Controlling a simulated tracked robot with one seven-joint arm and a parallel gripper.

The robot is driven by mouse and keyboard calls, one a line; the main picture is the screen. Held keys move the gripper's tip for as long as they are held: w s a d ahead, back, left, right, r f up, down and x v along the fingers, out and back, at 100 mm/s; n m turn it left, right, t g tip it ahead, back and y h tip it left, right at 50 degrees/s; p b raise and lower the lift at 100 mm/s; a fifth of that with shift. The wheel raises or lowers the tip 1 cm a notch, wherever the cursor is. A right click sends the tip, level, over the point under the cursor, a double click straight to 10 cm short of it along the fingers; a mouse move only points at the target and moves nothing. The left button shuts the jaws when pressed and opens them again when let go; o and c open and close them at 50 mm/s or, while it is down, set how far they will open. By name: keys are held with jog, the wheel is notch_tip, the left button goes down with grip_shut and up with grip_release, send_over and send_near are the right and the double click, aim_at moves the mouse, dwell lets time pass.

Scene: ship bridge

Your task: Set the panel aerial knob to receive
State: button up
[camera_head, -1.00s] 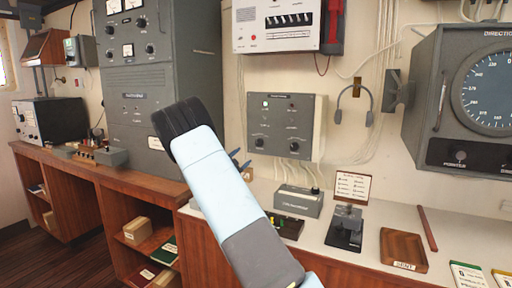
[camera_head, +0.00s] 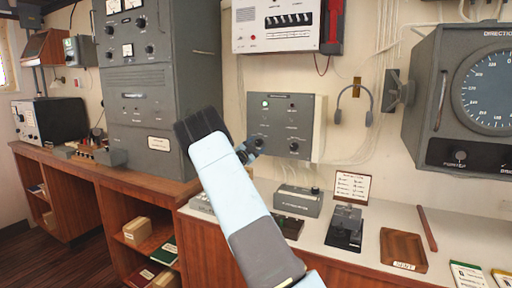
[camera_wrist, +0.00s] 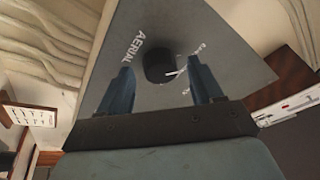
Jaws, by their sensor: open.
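The aerial panel (camera_head: 286,125) is a grey box on the wall in the head view, with two dark knobs along its lower part. In the wrist view the round black aerial knob (camera_wrist: 160,66) sits beside the word AERIAL. A white pointer line runs from it toward the right of that picture, near small labels too blurred to read. My gripper (camera_head: 248,149) is open in front of the panel's lower left, close to the left knob. In the wrist view its two blue fingers stand on either side of the aerial knob, apart from it; the depth gap is unclear.
A headset (camera_head: 355,105) hangs right of the panel. A tall grey cabinet (camera_head: 150,100) stands left of the panel.

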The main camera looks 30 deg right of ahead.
jog(key=c, duration=1)
jog(key=shift+c, duration=0.2)
jog(key=shift+m, duration=0.5)
jog(key=m+g, duration=0.2)
jog(key=m, duration=0.2)
jog(key=shift+m+g+y, duration=0.25)
jog(key=shift+m+g, duration=0.15)
jog(key=shift+m, duration=0.9)
jog(key=shift+m+g+y, duration=0.25)
jog(key=shift+m+g, duration=0.15)
jog(key=shift+m, duration=0.9)
jog(key=shift+f, duration=0.1)
